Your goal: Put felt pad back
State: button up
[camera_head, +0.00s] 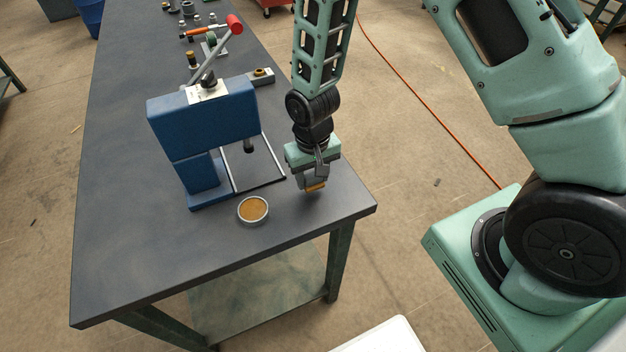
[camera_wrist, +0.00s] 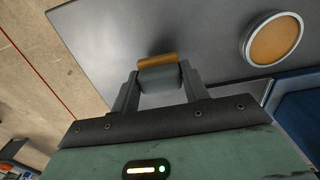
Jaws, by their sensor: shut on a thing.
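My gripper (camera_head: 311,178) hangs over the front right part of the table. It is shut on a small grey block with an orange-tan lower face, which I take to be the felt pad (camera_head: 316,187). In the wrist view the pad (camera_wrist: 157,61) sits between both fingers, its tan edge pointing away from the palm. The tan face is close above the tabletop; I cannot tell whether it touches. A round metal-rimmed dish (camera_head: 253,209) with a flat orange-brown filling lies to the left of my gripper. It also shows in the wrist view (camera_wrist: 273,40), up and right of the pad.
A blue press (camera_head: 202,125) with a red-knobbed lever (camera_head: 235,24) stands left of my gripper, behind the dish. Several small parts and tools lie at the table's far end. The dark table (camera_head: 150,265) is clear at the front left. Its right edge is close to my gripper.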

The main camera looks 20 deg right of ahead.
jog(key=shift+f, duration=1.3)
jog(key=shift+f, duration=0.15)
jog(key=o, duration=0.9)
